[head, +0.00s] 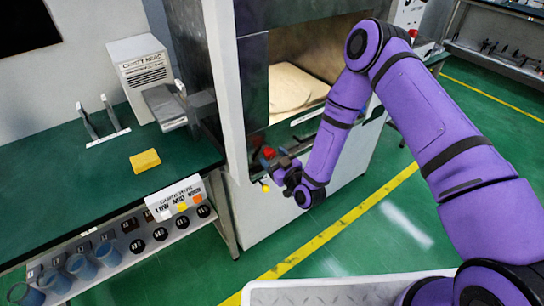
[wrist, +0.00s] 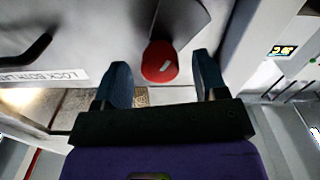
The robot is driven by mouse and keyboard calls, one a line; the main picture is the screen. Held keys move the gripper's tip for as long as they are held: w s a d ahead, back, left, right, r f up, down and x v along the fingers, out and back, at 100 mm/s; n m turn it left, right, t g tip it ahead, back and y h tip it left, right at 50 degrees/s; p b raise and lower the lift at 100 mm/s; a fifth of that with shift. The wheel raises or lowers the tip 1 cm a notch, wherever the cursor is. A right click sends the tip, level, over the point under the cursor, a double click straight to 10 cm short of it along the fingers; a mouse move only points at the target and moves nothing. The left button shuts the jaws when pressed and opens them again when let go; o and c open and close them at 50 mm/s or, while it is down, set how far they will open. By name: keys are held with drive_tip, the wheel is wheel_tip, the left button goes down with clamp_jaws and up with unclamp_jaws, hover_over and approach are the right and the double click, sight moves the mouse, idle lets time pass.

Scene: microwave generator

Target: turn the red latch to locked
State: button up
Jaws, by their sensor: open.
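The red latch (wrist: 160,62) is a round red knob with a short white mark, on a pale panel in the wrist view. I cannot tell how deep the fingertips reach. In the head view my gripper (head: 267,166) is small and dark at the cabinet's lower left front.
A label starting "LOCK BOTH" (wrist: 62,76) and a dark handle (wrist: 28,50) lie left of the knob. The cabinet opening (head: 292,88) holds a beige slab. A green bench (head: 75,190) with a yellow block (head: 145,161) stands left. Green floor (head: 355,235) is clear in front.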

drive_tip(key=shift+w+a, duration=0.35)
drive_tip(key=shift+w, duration=0.2)
drive_tip(key=c, duration=0.9)
drive_tip(key=shift+c, duration=0.2)
